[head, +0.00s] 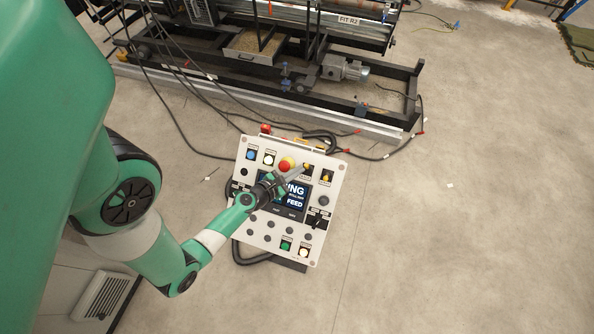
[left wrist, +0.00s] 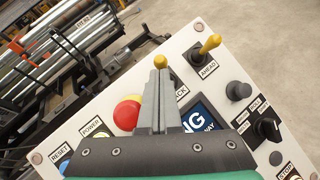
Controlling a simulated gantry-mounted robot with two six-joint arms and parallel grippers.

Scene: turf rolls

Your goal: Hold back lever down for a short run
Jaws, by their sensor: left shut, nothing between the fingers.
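A white control panel (head: 308,157) stands at the middle of the head view. Its back lever (left wrist: 160,62) has a yellow knob, seen just beyond my fingertips in the left wrist view. Its label is partly covered, and the lever's base is hidden behind the fingers. My left gripper (head: 301,170) reaches over the panel from the left. In the left wrist view the gripper (left wrist: 158,75) is shut, with nothing between its fingers. The fingertips are close to the back lever's knob; I cannot tell whether they touch it. My right gripper is not in view.
The ahead lever (left wrist: 209,46), also yellow-tipped, stands to the right of the back lever. A red button (left wrist: 127,114) with a yellow collar is left of the fingers. A lit screen (head: 295,199) lies below. Machinery and cables are behind; the floor to the right is clear.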

